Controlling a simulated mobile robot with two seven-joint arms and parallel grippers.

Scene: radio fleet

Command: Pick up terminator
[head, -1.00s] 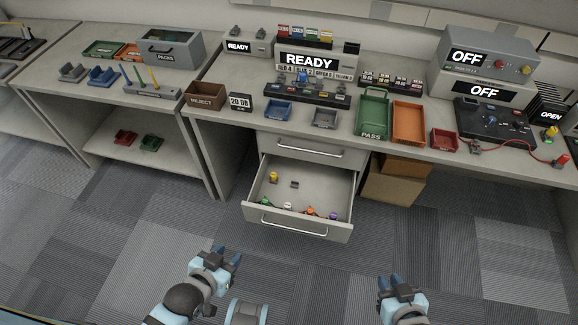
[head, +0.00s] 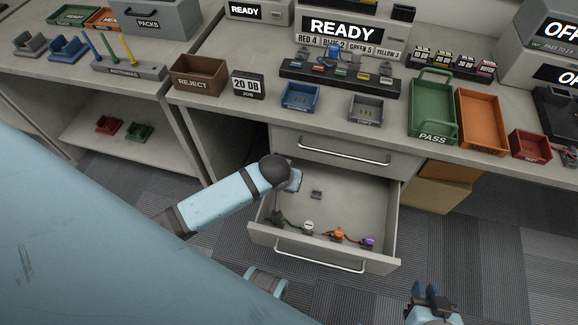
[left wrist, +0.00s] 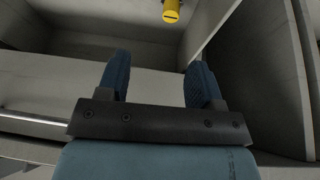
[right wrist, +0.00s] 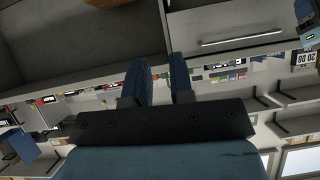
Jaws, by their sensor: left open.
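Several small capped parts lie in the open drawer (head: 350,195). Which one is the terminator I cannot tell for sure. A yellow cylindrical piece (left wrist: 171,11) shows at the top of the left wrist view, beyond my fingers. In the head view my left arm hides it. White (head: 308,228), orange (head: 338,234) and purple (head: 368,242) pieces lie along the drawer's front. A small grey piece (head: 316,195) lies farther back. My left gripper (left wrist: 158,80) is open and empty at the drawer's left side. My right gripper (head: 431,292) is empty, its fingers slightly apart, right of the drawer.
The drawer front with its handle (head: 320,257) and side walls bound the space. Above it is the bench with a blue tray (head: 300,97), grey tray (head: 366,108), green PASS tray (head: 433,108) and REJECT bin (head: 200,78). A cardboard box (head: 437,190) stands under the bench.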

